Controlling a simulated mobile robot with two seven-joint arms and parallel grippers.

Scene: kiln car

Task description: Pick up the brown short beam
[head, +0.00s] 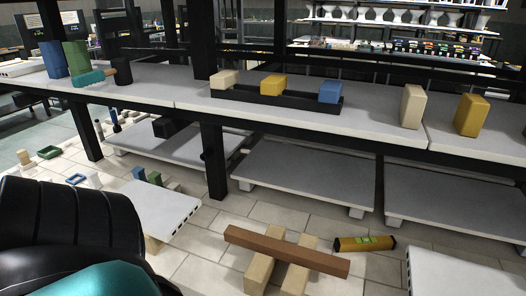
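In the head view a brown beam (285,250) lies across two tan blocks, the left one (260,272) and the right one (298,270), on the tiled floor at the lower middle. The beam runs from left to right, tilted slightly down to the right in the picture. Neither of my grippers shows in the view. A large black and teal shape fills the lower left corner and hides the floor there.
A yellow and dark cylinder (364,244) lies on the floor right of the beam. White slabs stand at left (157,208) and lower right (455,274). A long grey table (370,122) with coloured blocks and a black tray (275,98) runs behind, with low platforms (305,175) beneath.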

